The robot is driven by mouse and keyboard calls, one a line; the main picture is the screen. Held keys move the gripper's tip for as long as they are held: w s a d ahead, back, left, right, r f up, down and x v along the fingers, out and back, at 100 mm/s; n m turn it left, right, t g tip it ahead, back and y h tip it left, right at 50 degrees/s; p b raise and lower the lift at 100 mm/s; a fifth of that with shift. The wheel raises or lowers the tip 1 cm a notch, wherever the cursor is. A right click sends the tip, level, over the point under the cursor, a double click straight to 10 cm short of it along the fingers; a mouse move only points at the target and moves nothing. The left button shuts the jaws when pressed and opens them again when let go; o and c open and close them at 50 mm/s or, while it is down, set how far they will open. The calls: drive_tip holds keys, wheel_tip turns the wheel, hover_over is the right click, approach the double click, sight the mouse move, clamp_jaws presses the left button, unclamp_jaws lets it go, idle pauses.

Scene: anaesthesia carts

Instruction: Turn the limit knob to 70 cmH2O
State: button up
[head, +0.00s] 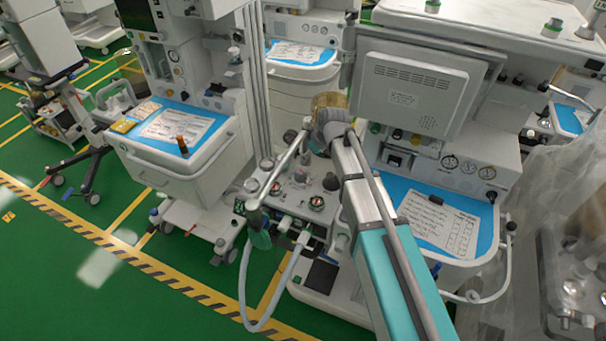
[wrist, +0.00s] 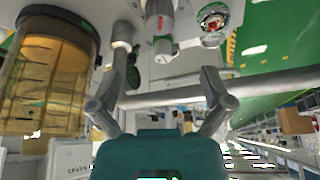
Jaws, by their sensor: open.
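In the wrist view my gripper (wrist: 166,72) is open, its two grey fingers spread apart with nothing held between them. A white and green knob-like part (wrist: 165,50) shows between and beyond the fingertips; I cannot tell whether it is the limit knob or whether a finger touches it. A white cylinder with a red mark (wrist: 159,18) stands just behind it. No knob scale is readable.
An amber canister (wrist: 45,75) stands left in the wrist view and on the cart in the head view (head: 328,103). Green floor (head: 130,290) lies open at left.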

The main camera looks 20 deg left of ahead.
sight(301, 172)
drive_tip(key=shift+f, duration=0.2)
drive_tip(key=b+x, duration=1.2)
drive_tip(key=x, duration=0.1)
drive_tip(key=shift+f+b, duration=0.25)
drive_tip(key=shift+b, duration=0.15)
idle(0.5)
drive_tip(key=c, duration=1.1)
drive_tip(key=shift+c, duration=0.2)
drive_tip(key=shift+m+t+h, duration=0.35)
drive_tip(key=shift+m, duration=0.8)
drive_tip(key=shift+m+t+h, duration=0.35)
drive_tip(key=shift+m, duration=0.8)
